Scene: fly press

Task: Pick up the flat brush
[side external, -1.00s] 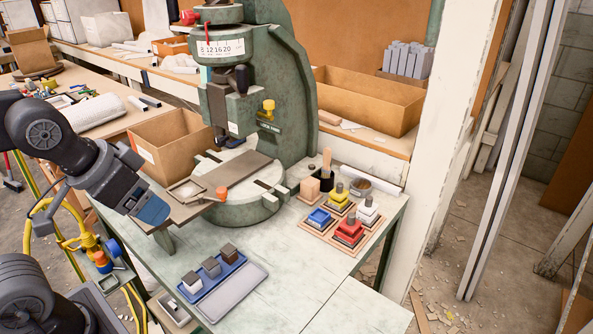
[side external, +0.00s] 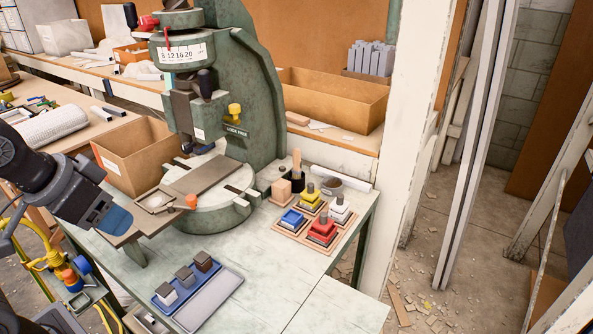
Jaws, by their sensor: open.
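What looks like the flat brush (side external: 296,161) stands upright with its pale wooden handle up, in a small black holder (side external: 296,184) at the back of the green bench, right of the press. Its lower end is hidden in the holder. My gripper (side external: 117,220) is at the left, in front of the press's work plate, well away from the brush. It is open and nothing shows in it; its blue fingertips are seen from the side, so the gap is hard to make out.
The green press (side external: 245,75) and its plate (side external: 205,175) stand between my gripper and the brush. A wooden block (side external: 281,190) and a board of coloured stamping blocks (side external: 321,230) are close by the brush. A blue tray (side external: 190,284) lies in front. The right front bench is clear.

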